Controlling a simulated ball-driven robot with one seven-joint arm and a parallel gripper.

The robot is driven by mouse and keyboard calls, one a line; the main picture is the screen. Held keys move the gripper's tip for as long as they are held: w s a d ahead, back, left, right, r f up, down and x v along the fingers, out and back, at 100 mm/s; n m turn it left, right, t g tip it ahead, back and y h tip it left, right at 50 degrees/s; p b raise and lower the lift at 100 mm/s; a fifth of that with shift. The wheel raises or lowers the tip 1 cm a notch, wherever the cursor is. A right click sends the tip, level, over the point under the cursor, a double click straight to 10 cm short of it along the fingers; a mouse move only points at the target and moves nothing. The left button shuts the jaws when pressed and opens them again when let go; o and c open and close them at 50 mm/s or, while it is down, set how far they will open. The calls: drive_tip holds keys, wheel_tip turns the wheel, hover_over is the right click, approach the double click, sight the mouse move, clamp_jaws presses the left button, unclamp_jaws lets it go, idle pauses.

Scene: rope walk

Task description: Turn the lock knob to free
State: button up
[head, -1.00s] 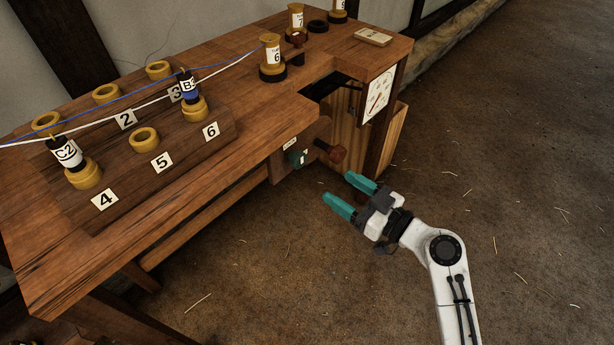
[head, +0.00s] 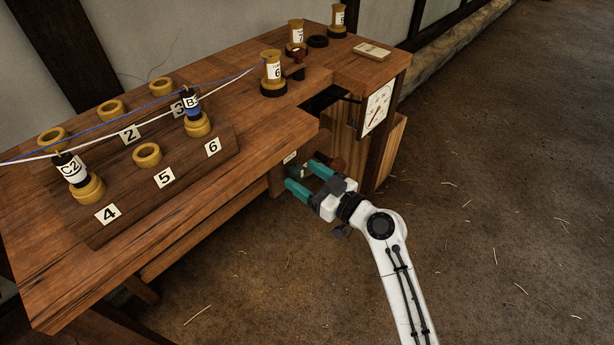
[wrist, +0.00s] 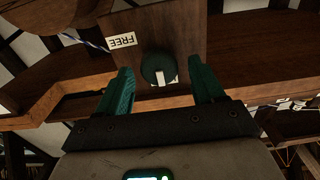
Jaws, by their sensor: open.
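The lock knob (wrist: 158,68) is a dark green round knob with a white mark, on a brown wooden panel (wrist: 185,30) at the front of the bench. In the wrist view it sits between and beyond my two teal fingers. A white label reading FREE (wrist: 122,42) is on the panel beside the knob. The white mark lies on the knob's lower side in that view, away from the label. My gripper (head: 307,178) is open, its fingertips close to the knob; contact cannot be made out. In the head view the fingers partly hide the knob (head: 303,172).
The wooden bench (head: 240,155) stands above and left of my gripper, holding a bobbin rack (head: 220,160) with blue and white yarns. A dial (head: 377,107) hangs at the bench's right end. The floor at right is open.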

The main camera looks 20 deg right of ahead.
drive_tip(key=c, duration=1)
drive_tip(key=shift+c, duration=0.2)
drive_tip(key=shift+m, duration=0.3)
drive_tip(key=m, duration=0.4)
drive_tip(key=shift+d+m, duration=0.1)
drive_tip(key=shift+m, duration=0.2)
drive_tip(key=m+p, duration=0.1)
drive_tip(key=m, duration=0.4)
drive_tip(key=shift+d, duration=0.1)
drive_tip(key=m+p, duration=0.3)
drive_tip(key=m, duration=0.3)
drive_tip(key=shift+f+m, duration=0.1)
drive_tip(key=shift+m, duration=0.3)
drive_tip(key=shift+f+m+p, duration=0.2)
drive_tip(key=shift+m+p, duration=1)
drive_tip(key=shift+m, duration=1.3)
